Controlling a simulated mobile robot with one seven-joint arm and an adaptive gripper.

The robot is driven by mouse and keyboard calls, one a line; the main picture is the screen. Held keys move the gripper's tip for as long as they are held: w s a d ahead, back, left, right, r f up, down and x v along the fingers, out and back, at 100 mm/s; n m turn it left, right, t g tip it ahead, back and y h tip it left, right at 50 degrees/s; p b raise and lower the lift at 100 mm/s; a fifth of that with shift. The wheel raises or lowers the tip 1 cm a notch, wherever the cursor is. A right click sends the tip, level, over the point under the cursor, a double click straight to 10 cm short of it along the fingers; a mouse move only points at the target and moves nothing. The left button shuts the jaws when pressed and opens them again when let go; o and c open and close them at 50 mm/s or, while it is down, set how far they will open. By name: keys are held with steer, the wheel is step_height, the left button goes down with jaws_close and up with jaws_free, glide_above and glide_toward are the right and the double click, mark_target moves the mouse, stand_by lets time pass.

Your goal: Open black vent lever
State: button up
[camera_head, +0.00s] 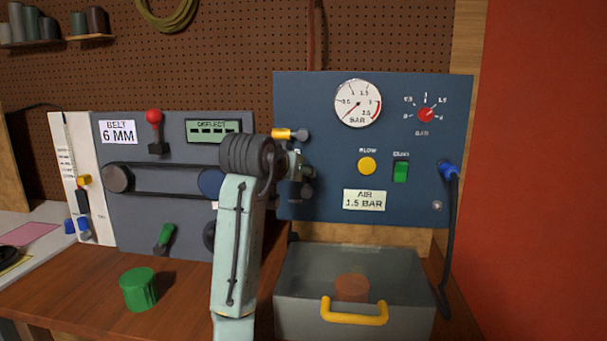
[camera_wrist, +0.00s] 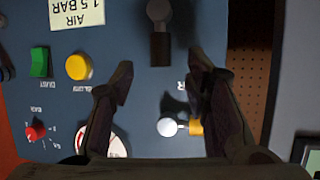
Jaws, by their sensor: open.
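The black vent lever (camera_wrist: 160,45) is on the blue panel, at the top middle of the wrist view, with a round dark knob at its upper end. In the head view a dark knob (camera_head: 307,191), apparently this lever's, shows just below my gripper, and my arm hides the rest. My gripper (camera_wrist: 160,75) is open and empty. Its two fingers point at the panel, one on each side of the lever's line, with the lever beyond the tips. I cannot tell how far the tips are from the panel. In the head view my gripper (camera_head: 298,166) is partly hidden by my wrist.
A yellow lever with a grey knob (camera_head: 285,133) sits just above my gripper. The gauge (camera_head: 358,103), yellow button (camera_head: 367,166) and green switch (camera_head: 401,171) are to the right. Below is a grey bin with a yellow handle (camera_head: 354,316). A green cylinder (camera_head: 138,289) stands on the bench.

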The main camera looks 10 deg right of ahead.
steer(key=v, duration=0.5)
steer(key=shift+s, duration=0.1)
